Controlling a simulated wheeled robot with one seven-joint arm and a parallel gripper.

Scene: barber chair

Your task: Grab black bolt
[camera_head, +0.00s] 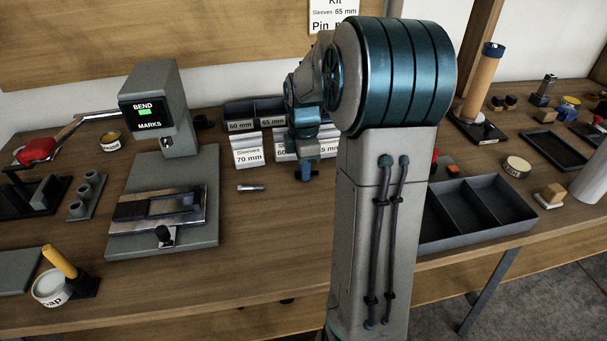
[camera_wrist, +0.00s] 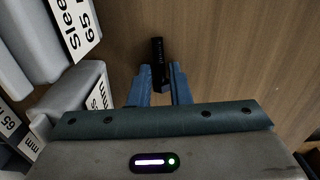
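In the wrist view a black bolt (camera_wrist: 158,58) lies on the wooden table. Its far end sticks out past my fingertips, and its near part is between my two blue fingers. My gripper (camera_wrist: 158,76) is open around it, with a clear gap on the left; on the right the finger is very close, and I cannot tell if it touches. In the head view my gripper (camera_head: 304,173) is low over the table in front of the labelled sleeve bins, and I cannot make out the bolt there.
Labelled sleeve bins (camera_head: 248,150) stand close to my gripper, and pale bin edges fill the left of the wrist view. A silver pin (camera_head: 250,187) lies to the left. A bending press (camera_head: 160,110) stands further left, an empty divided tray (camera_head: 480,213) to the right.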

